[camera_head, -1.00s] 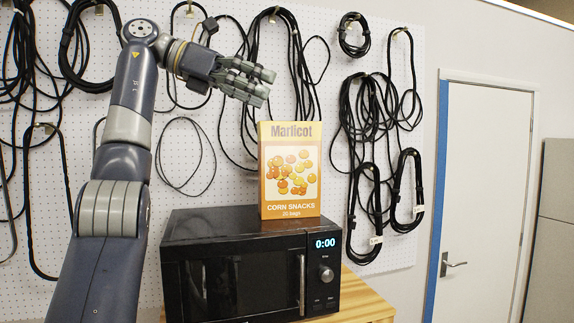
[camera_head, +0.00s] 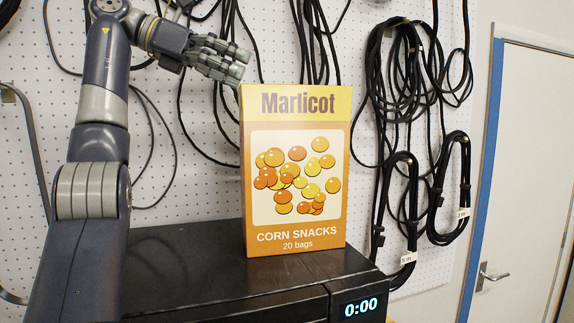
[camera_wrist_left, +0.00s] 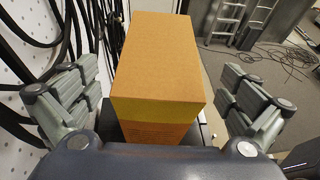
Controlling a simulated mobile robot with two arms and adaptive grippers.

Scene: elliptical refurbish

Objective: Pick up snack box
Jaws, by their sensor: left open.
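The snack box (camera_head: 296,170) is yellow and orange, marked "Marlicot Corn Snacks", and stands upright on the black microwave (camera_head: 200,268) in the head view. My left gripper (camera_head: 238,66) is just above the box's upper left corner in that view. In the left wrist view the plain top of the snack box (camera_wrist_left: 160,60) lies between the two spread finger sets of my left gripper (camera_wrist_left: 158,108), with a gap on each side. The gripper is open and holds nothing. My right gripper is not in view.
Black cables (camera_head: 400,90) hang on a white pegboard (camera_head: 200,190) close behind the box. A white door (camera_head: 528,160) is at the right. The microwave top is clear around the box.

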